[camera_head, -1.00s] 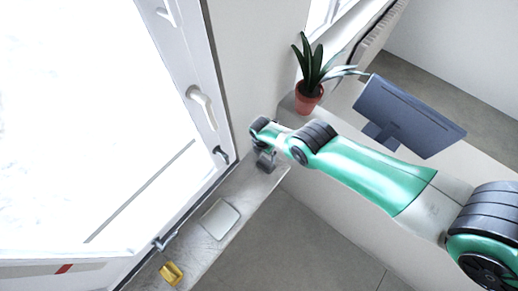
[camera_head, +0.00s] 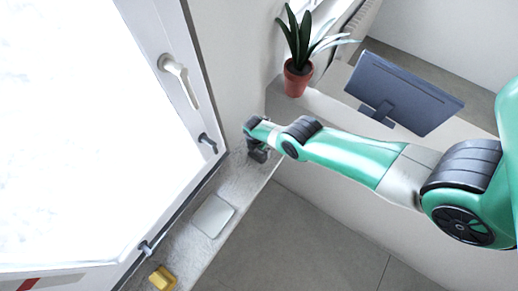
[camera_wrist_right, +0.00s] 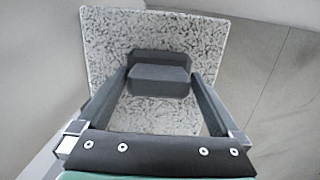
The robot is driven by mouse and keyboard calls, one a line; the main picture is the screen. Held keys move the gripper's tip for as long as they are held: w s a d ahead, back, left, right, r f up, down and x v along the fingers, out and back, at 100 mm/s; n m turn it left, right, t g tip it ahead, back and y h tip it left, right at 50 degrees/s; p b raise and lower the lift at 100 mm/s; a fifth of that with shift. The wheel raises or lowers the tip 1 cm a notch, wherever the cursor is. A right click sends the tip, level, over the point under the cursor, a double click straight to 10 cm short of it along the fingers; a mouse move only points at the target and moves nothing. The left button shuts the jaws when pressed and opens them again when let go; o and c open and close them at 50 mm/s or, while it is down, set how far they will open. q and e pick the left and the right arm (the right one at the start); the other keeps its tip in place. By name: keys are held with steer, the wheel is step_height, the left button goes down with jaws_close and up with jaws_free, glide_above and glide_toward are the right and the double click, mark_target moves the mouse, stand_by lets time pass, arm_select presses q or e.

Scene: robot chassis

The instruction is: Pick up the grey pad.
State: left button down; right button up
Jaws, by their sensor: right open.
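A dark grey, block-shaped pad (camera_wrist_right: 160,76) lies on the speckled stone sill in the right wrist view. It shows two stepped faces. My right gripper (camera_wrist_right: 162,92) is open, with one finger on each side of the pad near the fingertips. I cannot tell whether either finger touches it. In the head view my right gripper (camera_head: 257,154) is low over the far end of the sill, and the pad cannot be told apart from it there. My left gripper is not in view.
The narrow sill (camera_head: 240,180) runs beside a bright window (camera_head: 70,130) with a handle. A light grey flat slab (camera_head: 212,215) and a yellow object (camera_head: 162,278) lie nearer on it. A potted plant (camera_head: 297,80) and a monitor (camera_head: 402,92) stand behind.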

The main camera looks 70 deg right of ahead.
steer(key=shift+w, duration=0.1)
steer(key=c, duration=1.1)
steer(key=shift+c, duration=0.2)
